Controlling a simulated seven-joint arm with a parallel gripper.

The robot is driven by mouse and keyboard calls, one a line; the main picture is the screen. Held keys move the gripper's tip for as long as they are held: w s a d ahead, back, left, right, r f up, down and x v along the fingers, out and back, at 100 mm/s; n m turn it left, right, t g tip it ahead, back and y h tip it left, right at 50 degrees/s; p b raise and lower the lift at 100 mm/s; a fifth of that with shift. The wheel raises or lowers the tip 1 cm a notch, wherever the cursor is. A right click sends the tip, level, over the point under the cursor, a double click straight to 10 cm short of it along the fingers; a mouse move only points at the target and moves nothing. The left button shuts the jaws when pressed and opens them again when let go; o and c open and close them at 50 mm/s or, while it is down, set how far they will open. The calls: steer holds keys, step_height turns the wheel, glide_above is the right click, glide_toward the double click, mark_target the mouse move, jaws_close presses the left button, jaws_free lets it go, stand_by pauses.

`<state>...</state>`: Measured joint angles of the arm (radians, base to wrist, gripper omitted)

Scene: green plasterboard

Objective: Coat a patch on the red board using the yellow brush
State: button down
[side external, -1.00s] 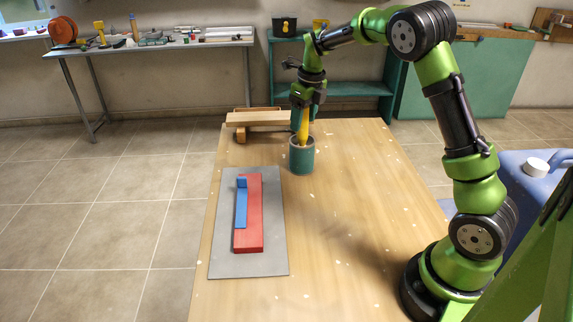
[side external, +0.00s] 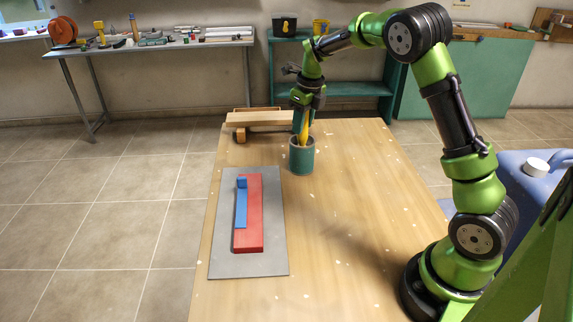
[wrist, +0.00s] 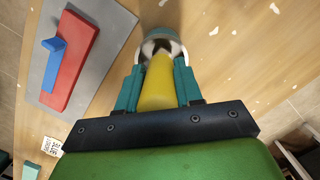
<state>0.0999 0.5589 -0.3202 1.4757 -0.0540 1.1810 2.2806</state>
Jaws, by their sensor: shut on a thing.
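My gripper (side external: 304,118) is shut on the yellow brush (side external: 304,131), over the green pot (side external: 302,160). The brush's lower end is inside the pot and hidden by its wall. In the wrist view the yellow handle (wrist: 157,84) sits between the two teal fingers of my gripper (wrist: 159,80), with the pot's rim (wrist: 146,42) just beyond. The red board (side external: 251,222) lies on a grey panel (side external: 262,258) to the left of the pot. A blue tool with a raised grip (side external: 240,208) lies along the red board's left side; it also shows in the wrist view (wrist: 54,62).
Wooden planks (side external: 258,118) lie at the table's far left edge, behind the pot. A blue container (side external: 530,180) stands at the right.

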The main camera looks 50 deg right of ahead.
step_height(320, 180, up, 10)
steer(key=shift+r, duration=0.1)
steer(key=c, duration=1.3)
jaws_free()
steer(key=c, duration=0.5)
